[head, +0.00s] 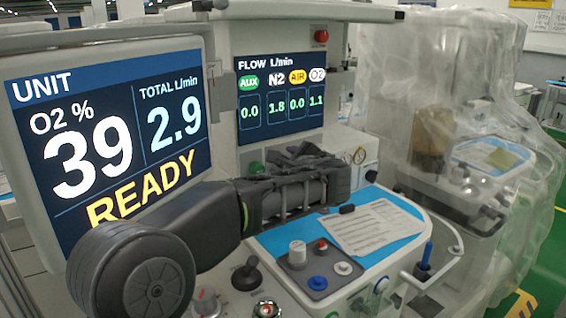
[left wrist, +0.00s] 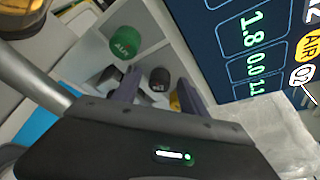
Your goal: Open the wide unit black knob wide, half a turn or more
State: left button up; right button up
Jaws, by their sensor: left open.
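The black knob (left wrist: 160,79) shows in the left wrist view on a pale panel, between the two finger ends of my left gripper (left wrist: 158,77). I cannot tell whether the fingers touch it. In the head view my left gripper (head: 312,158) is open under the flow screen (head: 280,92) and hides the knobs. The screen reads N2 1.8 and O2 1.1. My right gripper is not in view.
The large unit screen (head: 110,125) stands close at the left, behind my arm. Below the gripper is a blue-topped work surface (head: 405,203) with a paper sheet (head: 372,229) and several small knobs. A plastic-covered cart (head: 440,110) stands at the right.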

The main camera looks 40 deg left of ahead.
pick_arm(q)
jog(key=v, duration=0.6)
jog(key=shift+s+d+r, duration=0.1)
jog(key=shift+s+d, duration=0.05)
jog(key=shift+d, duration=0.1)
jog(key=shift+r, duration=0.15)
jog(key=w+d+r+m+g+y+p, duration=0.1)
jog(key=w+d+m+y+p, duration=0.2)
jog(key=p, duration=0.8)
jog(key=f+n+g+y+p, duration=0.1)
jog(key=f, duration=0.1)
jog(key=s+f+n+p, duration=0.1)
jog(key=f+p, duration=0.1)
jog(key=shift+s+g+y, duration=0.1)
jog(key=shift+g+y, duration=0.3)
